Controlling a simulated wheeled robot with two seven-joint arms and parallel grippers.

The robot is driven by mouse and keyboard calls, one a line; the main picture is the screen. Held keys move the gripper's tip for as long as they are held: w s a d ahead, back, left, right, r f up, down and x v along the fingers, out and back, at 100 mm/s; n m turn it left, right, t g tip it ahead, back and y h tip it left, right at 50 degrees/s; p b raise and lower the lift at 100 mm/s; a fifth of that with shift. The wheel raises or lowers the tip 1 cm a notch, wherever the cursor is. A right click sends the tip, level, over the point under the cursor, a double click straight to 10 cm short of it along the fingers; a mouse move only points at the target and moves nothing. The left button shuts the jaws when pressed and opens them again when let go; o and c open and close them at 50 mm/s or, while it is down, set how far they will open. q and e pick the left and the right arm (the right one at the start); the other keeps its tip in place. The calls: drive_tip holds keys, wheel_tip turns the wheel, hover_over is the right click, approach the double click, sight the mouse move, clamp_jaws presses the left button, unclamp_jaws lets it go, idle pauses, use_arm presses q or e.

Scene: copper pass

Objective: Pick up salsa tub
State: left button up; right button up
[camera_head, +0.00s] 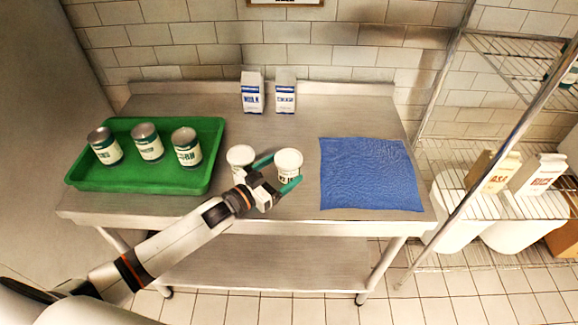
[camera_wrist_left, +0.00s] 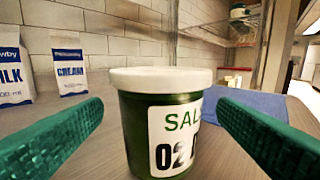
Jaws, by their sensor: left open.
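The salsa tub (camera_wrist_left: 160,110) is green with a white lid and a label reading "SAL" and "02". It stands upright on the steel table, centred between the two green fingers of my left gripper (camera_wrist_left: 160,140) in the left wrist view. The fingers are open, with a gap on each side of the tub. In the head view the tub (camera_head: 288,163) shows its white lid, with the left gripper (camera_head: 276,173) around it. A second white-lidded tub (camera_head: 240,157) stands just left of it, partly hidden by the gripper. My right gripper is not in view.
A green tray (camera_head: 85,182) with three cans stands at the left. A blue cloth (camera_head: 368,174) lies at the right. Two cartons, milk (camera_head: 252,92) and cream (camera_head: 285,92), stand at the back. A wire shelf (camera_head: 480,150) with boxes is on the far right.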

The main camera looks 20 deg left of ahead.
sight(294, 162)
use_arm(q)
drive_tip(key=x, duration=0.4)
drive_tip(key=shift+w+d, duration=0.2)
drive_tip(key=shift+w, duration=0.15)
drive_tip(key=shift+s, duration=0.1)
drive_tip(key=c, duration=1.1)
drive_tip(key=shift+r, duration=0.1)
drive_tip(key=shift+c, duration=0.5)
